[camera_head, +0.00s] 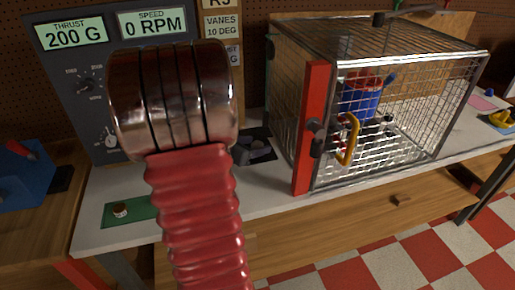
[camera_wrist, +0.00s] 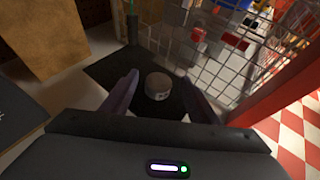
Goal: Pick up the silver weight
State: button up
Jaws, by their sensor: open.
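The silver weight (camera_wrist: 158,86) is a short grey cylinder standing on a black mat (camera_wrist: 108,70) in the wrist view. My gripper (camera_wrist: 159,79) is open, with one dark finger to the left of the weight and one to the right. Gaps show between the fingers and the weight, and the height of the fingertips above the mat is hard to tell. In the head view my red ribbed arm covers much of the left middle, and the weight is small and dark there behind it, beside the cage.
A wire cage (camera_head: 400,110) with a red upright post (camera_head: 312,130) and a yellow handle (camera_head: 348,140) stands right of the mat. A display panel (camera_head: 75,75) reads 200 G and 0 RPM. A green mat (camera_head: 140,210) with a small brownish piece (camera_head: 120,209) lies at the front left.

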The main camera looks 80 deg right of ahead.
aim_at(254, 146)
jog(key=shift+c, duration=0.6)
grip_shut()
dwell(0.3)
jog(key=shift+r, duration=0.1)
notch_tip(254, 146, up, 10)
dwell(0.6)
dwell(0.4)
